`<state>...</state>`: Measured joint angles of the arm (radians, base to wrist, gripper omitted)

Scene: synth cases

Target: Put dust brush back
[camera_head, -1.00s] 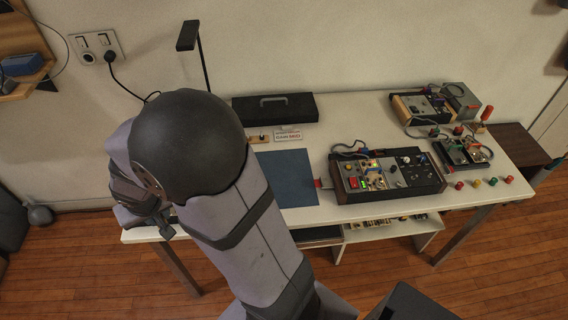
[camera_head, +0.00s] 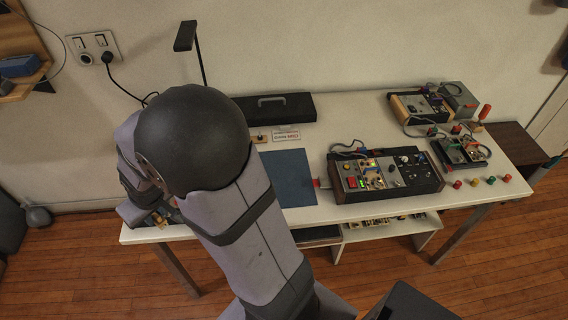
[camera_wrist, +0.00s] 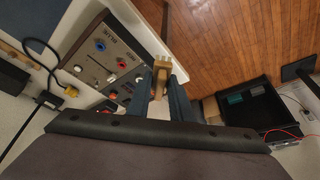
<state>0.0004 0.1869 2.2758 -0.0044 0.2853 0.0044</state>
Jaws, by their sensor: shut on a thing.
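A small pale wooden brush (camera_wrist: 161,68) is held between the two dark fingers of my gripper (camera_wrist: 162,84) in the wrist view. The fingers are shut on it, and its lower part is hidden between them. Below the brush, a grey panel with knobs and coloured jacks lies to its left, and the wood floor shows to its right, past the white table edge. In the head view my arm covers the left part of the table, and most of the gripper and brush are hidden behind it.
A blue mat (camera_head: 288,179) lies mid-table, beside a synth case (camera_head: 384,176). A long black case (camera_head: 274,107) stands at the back with a small sign (camera_head: 286,134) before it. More modules (camera_head: 420,104) stand at the right. A dark open box (camera_wrist: 247,103) shows in the wrist view.

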